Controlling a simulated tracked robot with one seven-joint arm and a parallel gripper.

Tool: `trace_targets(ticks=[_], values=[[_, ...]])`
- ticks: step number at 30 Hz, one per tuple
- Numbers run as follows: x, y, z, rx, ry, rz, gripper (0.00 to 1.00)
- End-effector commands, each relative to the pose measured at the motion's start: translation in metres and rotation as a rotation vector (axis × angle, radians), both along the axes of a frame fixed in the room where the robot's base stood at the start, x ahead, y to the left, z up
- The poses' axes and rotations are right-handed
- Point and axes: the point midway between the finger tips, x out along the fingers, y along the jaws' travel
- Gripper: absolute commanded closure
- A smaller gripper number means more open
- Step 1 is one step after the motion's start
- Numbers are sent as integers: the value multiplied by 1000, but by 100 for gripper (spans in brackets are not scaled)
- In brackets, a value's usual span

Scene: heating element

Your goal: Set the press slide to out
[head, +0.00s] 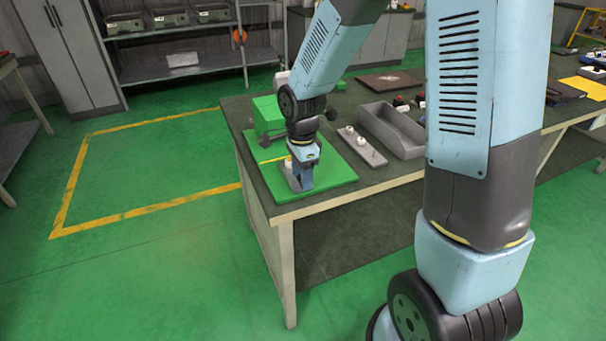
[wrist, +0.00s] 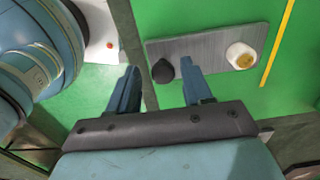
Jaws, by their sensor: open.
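The green press (head: 268,113) stands on a green base plate (head: 336,170) at the left end of the workbench. Its slide is a grey plate (wrist: 206,46) with a black knob (wrist: 163,71) at its left end and a white round piece with a yellowish centre (wrist: 241,56) at its right end. In the head view my gripper (head: 302,186) is low over the front of the base plate and hides most of the slide. In the wrist view my gripper (wrist: 160,80) is open and empty, with one finger to each side of the knob. I cannot tell whether either finger touches it.
A yellow line (wrist: 277,42) crosses the base plate beyond the slide. To its right on the bench lie a grey plate with white pieces (head: 362,148) and a grey open bin (head: 392,130). A dark ball-ended lever (head: 331,115) sticks out near my wrist.

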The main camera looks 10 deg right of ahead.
Motion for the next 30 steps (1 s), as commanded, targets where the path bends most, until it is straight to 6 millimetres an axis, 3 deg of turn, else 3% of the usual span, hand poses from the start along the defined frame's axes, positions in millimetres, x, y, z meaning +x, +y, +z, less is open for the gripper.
trace_targets(ticks=[8, 21, 30], values=[[1, 0, 28, 2, -6, -1, 50], [2, 0, 110, 2, -4, -1, 50], [1, 0, 135, 0, 0, -1, 50]])
